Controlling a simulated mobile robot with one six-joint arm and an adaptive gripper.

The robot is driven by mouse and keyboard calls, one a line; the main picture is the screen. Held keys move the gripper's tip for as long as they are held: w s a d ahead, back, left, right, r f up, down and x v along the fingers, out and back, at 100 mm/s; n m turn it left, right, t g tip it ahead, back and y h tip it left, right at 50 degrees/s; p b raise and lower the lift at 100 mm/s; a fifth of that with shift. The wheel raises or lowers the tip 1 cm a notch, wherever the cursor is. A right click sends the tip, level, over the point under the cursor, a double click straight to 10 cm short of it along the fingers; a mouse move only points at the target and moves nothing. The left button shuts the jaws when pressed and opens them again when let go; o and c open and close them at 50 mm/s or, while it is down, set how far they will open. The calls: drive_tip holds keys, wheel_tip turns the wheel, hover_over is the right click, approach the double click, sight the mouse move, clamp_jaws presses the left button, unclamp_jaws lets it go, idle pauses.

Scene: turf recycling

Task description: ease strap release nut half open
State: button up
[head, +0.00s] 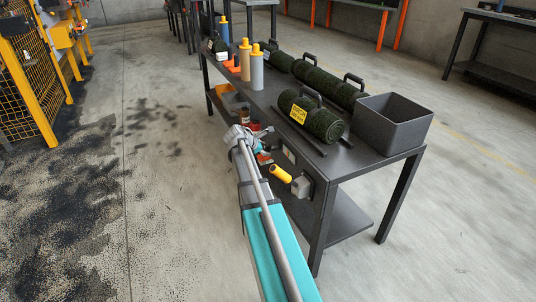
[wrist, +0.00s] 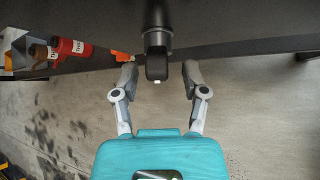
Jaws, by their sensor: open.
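In the wrist view my gripper (wrist: 159,74) is open, with its two grey fingers spread apart. A black cylindrical part with a squared dark end (wrist: 156,64) lies between the fingertips, with a gap on each side. It may be the strap release nut, but no marking confirms this. In the head view my gripper (head: 262,146) is beside the near side of the dark workbench (head: 345,165), partly hidden by my arm. I cannot make out the nut there.
On the bench are green turf rolls (head: 324,124), a grey bin (head: 394,122) and several bottles (head: 257,70). A yellow handle (head: 281,174) and a grey box (head: 301,186) project from the bench side. The left floor is open.

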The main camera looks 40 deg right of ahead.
drive_tip(key=shift+b+x, duration=0.35)
drive_tip(key=shift+x, duration=0.5)
clamp_jaws()
